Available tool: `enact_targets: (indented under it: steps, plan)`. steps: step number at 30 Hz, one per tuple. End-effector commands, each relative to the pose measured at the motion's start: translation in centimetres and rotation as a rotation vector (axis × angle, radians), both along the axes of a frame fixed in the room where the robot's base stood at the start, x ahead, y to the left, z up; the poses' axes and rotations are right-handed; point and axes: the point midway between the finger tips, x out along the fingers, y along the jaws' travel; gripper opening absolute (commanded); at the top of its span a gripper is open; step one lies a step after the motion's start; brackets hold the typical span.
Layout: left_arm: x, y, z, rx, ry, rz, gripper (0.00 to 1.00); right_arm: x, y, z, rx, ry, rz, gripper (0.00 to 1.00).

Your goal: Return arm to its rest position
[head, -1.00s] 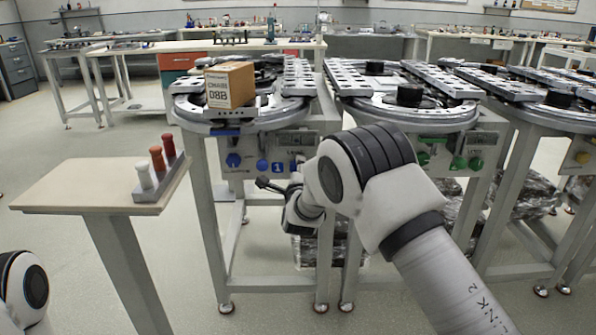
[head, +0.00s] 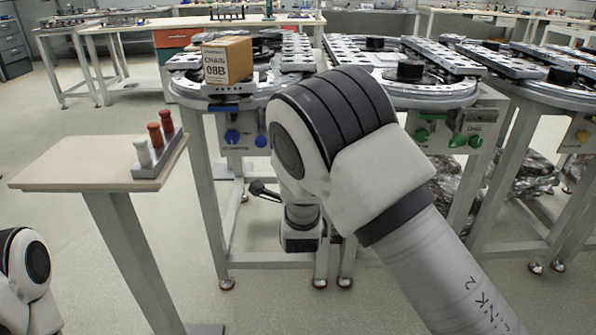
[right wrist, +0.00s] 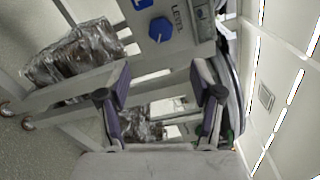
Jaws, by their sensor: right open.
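My right arm (head: 335,130) is bent, its elbow large in the middle of the head view and the wrist hanging in front of the table with the blue knobs. My right gripper (right wrist: 158,95) shows in the right wrist view, its two fingers spread wide with nothing between them. Past the fingers are a grey table frame and a blue knob (right wrist: 159,29). My left arm (head: 28,265) shows only as a link at the lower left; its gripper is out of view.
A cardboard box (head: 227,62) sits on the left ring track (head: 290,80). A small wooden stand (head: 75,165) at left bears a grey rack (head: 160,160) with white, orange and red pegs. Another ring track (head: 440,95) stands at right. Open floor lies front left.

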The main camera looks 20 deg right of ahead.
Motion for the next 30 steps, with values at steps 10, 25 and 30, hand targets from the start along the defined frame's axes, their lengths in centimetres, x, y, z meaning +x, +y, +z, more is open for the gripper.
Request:
enact_targets:
  steps: [10,25,30]
  plan:
    - [0.0,0.0,0.0,0.0,0.0,0.0,0.98,-0.6,0.1,0.0,0.0,-0.001,-0.001,0.66]
    - [0.0,0.0,0.0,0.0,0.0,0.0,0.98,-8.9,-6.2,-19.6,0.014,0.436,-0.066,0.66]
    - [0.0,0.0,0.0,0.0,0.0,0.0,0.98,-20.2,-8.0,-30.2,-0.216,0.903,0.099,0.66]
